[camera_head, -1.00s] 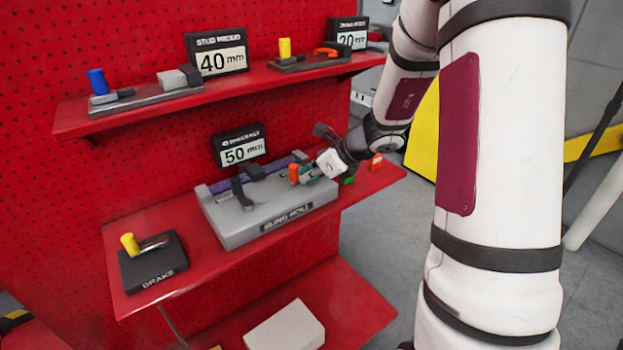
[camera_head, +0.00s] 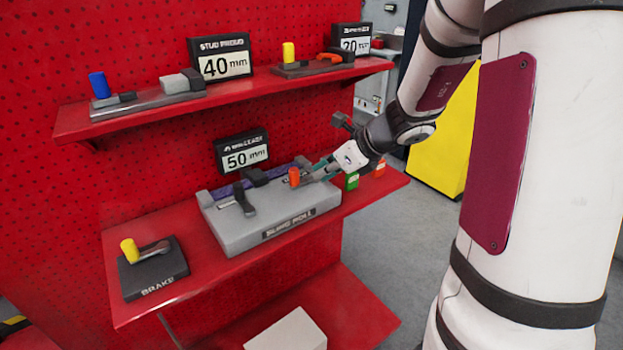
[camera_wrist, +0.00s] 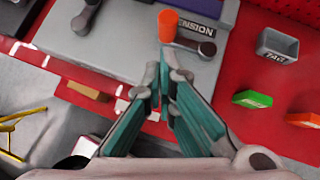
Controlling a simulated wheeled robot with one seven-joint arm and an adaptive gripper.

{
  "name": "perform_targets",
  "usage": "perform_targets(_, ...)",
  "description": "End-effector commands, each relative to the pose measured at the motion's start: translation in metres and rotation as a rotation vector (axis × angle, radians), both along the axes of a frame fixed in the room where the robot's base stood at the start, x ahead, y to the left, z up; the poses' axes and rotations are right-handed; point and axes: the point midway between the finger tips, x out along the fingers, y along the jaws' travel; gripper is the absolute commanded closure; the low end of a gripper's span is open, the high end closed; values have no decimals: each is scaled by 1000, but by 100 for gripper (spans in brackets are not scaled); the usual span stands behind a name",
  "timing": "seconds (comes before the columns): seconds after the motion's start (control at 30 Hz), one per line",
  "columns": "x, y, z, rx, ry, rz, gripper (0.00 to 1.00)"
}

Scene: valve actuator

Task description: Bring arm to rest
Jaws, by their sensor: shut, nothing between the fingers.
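My gripper (camera_head: 314,174) is at the right end of the grey sling roll unit (camera_head: 270,222) on the middle shelf. In the wrist view my gripper (camera_wrist: 163,78) points toward the orange knob (camera_wrist: 168,25), its teal-padded fingers close together with nothing between them. The fingertips look apart from the knob, though the exact gap is hard to judge. The orange knob (camera_head: 294,177) stands upright on a dark lever. My arm (camera_head: 395,125) reaches in from the right.
The red middle shelf (camera_head: 215,275) holds a brake block (camera_head: 152,268) with a yellow knob. A grey tag bin (camera_wrist: 277,46), a green block (camera_wrist: 252,99) and an orange block (camera_wrist: 304,120) sit right of the unit. The upper shelf (camera_head: 75,122) is above. Open floor (camera_head: 385,230) lies right.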

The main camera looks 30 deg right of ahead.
Motion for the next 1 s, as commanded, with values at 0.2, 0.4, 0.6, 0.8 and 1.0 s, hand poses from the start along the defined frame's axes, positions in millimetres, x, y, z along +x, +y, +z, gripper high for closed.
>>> perform_targets(0.2, -24, -13, 28, -1, -2, -1, 100)
perform_targets(0.4, -34, -17, 38, 1, 0, -1, 100)
perform_targets(0.6, -36, -16, 40, -3, 0, 7, 100)
perform_targets(0.8, -53, 25, 58, -153, -45, 249, 100)
perform_targets(1.0, -107, 96, 83, -499, -150, 797, 100)
